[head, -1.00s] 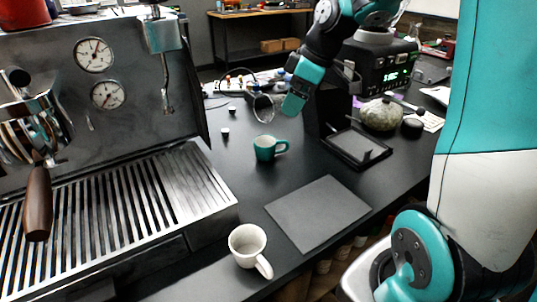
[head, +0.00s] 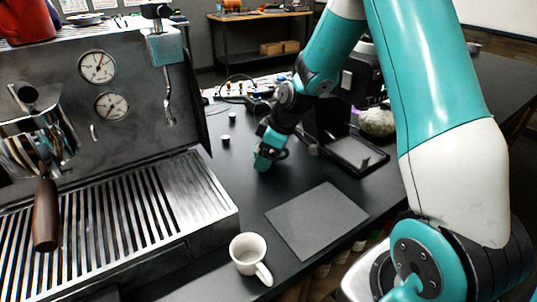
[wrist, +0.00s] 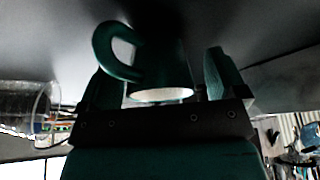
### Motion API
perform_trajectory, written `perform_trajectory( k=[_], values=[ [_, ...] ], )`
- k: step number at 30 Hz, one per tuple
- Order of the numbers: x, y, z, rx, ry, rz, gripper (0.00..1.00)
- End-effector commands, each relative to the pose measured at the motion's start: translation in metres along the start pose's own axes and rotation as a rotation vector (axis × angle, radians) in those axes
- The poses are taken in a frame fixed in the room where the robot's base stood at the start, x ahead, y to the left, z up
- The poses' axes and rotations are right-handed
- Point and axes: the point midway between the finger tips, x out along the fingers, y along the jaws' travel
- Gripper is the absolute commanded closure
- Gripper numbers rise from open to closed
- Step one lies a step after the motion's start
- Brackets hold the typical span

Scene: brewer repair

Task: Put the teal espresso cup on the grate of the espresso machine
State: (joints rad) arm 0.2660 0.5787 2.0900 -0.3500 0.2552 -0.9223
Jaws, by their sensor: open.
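The teal espresso cup (wrist: 165,72) is in the wrist view, between my fingers, its handle to the left and its pale rim facing the gripper. My gripper (wrist: 163,84) is open, one finger at each side of the cup; I cannot tell whether either touches it. In the head view, my gripper (head: 267,158) is low over the black table, right of the espresso machine, and the cup is hidden or cannot be told apart from the teal fingers. The espresso machine (head: 140,125) stands at the left with its slatted metal grate (head: 140,213) in front, bare of cups.
A white cup (head: 247,252) stands near the front edge, right of the grate's corner. A dark grey mat (head: 317,218) lies beside it. A portafilter handle (head: 46,215) hangs over the grate's left part. A black tray (head: 357,152) and small black pieces (head: 226,140) are nearby.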

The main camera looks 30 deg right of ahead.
Motion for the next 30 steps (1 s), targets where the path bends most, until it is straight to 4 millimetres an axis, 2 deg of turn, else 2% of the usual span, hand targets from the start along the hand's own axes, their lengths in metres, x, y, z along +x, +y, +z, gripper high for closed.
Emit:
perform_trajectory(
  k=[8,9,16,18,26,30],
  values=[
    [0.006,0.000,0.000,0.000,0.001,0.002,0.10],
    [0.006,0.000,0.000,0.000,0.001,0.002,0.12],
    [0.006,0.000,0.000,0.000,0.001,0.002,0.65],
    [0.006,0.000,0.000,0.000,0.001,0.002,0.69],
    [0.004,0.001,-0.001,0.000,0.002,0.003,0.69],
    [-0.006,0.001,-0.006,-0.001,0.003,0.004,0.69]
  ],
)
